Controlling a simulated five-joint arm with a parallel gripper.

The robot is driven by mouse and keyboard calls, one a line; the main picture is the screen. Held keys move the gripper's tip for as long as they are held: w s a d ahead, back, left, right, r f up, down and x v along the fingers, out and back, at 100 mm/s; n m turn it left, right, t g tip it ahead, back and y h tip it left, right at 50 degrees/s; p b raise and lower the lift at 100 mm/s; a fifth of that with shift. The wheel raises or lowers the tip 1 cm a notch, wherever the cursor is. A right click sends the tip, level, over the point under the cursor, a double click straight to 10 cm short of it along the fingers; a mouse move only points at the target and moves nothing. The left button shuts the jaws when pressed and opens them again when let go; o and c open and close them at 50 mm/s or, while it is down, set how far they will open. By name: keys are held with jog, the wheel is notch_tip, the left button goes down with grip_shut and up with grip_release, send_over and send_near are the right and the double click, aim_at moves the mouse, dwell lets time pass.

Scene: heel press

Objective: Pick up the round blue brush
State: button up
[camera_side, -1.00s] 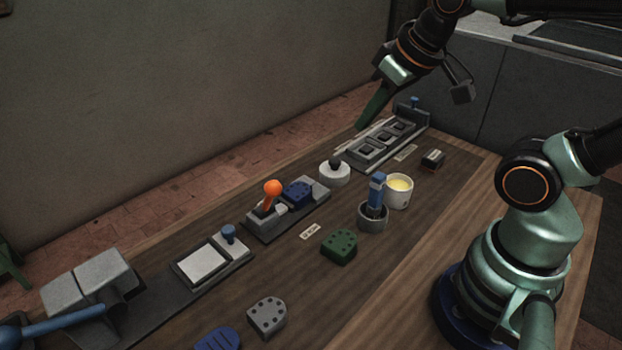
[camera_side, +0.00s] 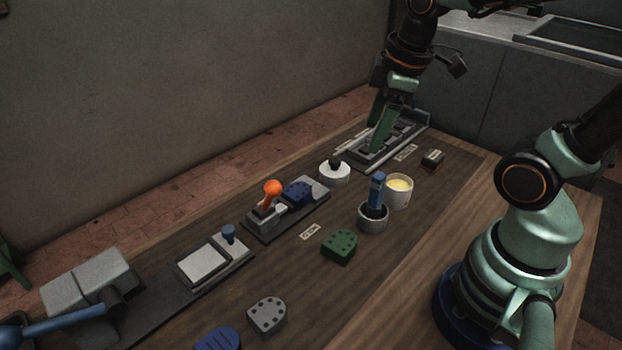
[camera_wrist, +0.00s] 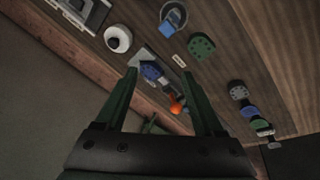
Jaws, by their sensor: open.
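The blue brush (camera_side: 377,188) stands upright in a grey round holder (camera_side: 373,219), its blue handle up; its lower end is hidden inside the holder. In the wrist view the blue brush (camera_wrist: 174,17) shows in its holder near the top edge, beyond my fingertips. My gripper (camera_side: 380,134) is open and empty, its green fingers pointing down over the grey slotted rack at the far end of the table. In the wrist view the fingers of my gripper (camera_wrist: 160,73) are spread with nothing between them. It is apart from the brush, behind it in the side view.
A cup with yellow content (camera_side: 398,192) stands close beside the holder. A white round pot with a dark knob (camera_side: 334,172), a green heel (camera_side: 339,246) and an orange-knobbed lever fixture (camera_side: 272,192) are nearby. The slotted rack (camera_side: 420,134) lies under my gripper.

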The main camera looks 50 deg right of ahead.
aim_at(377, 190)
jog(key=n, duration=0.2)
jog(key=d+f+n+g, duration=0.1)
jog(key=n, duration=0.1)
jog(key=d+f+n+g, duration=0.1)
jog(key=n, duration=0.1)
jog(key=shift+s+f, duration=0.15)
jog(key=shift+s, duration=0.1)
jog(key=n, duration=0.1)
jog(key=f+n, duration=0.1)
jog(key=d+n+g, duration=0.1)
jog(key=n, duration=0.1)
jog(key=shift+s+f, duration=0.2)
jog(key=shift+s, duration=0.05)
notch_tip(377, 190, down, 6)
jog(key=shift+f, duration=0.25)
jog(key=shift+w+a+f, duration=0.1)
jog(key=shift+a+f, duration=0.05)
jog(key=shift+f, duration=1.2)
jog(key=shift+w+a+f, duration=0.1)
jog(key=shift+f, duration=1.25)
grip_shut()
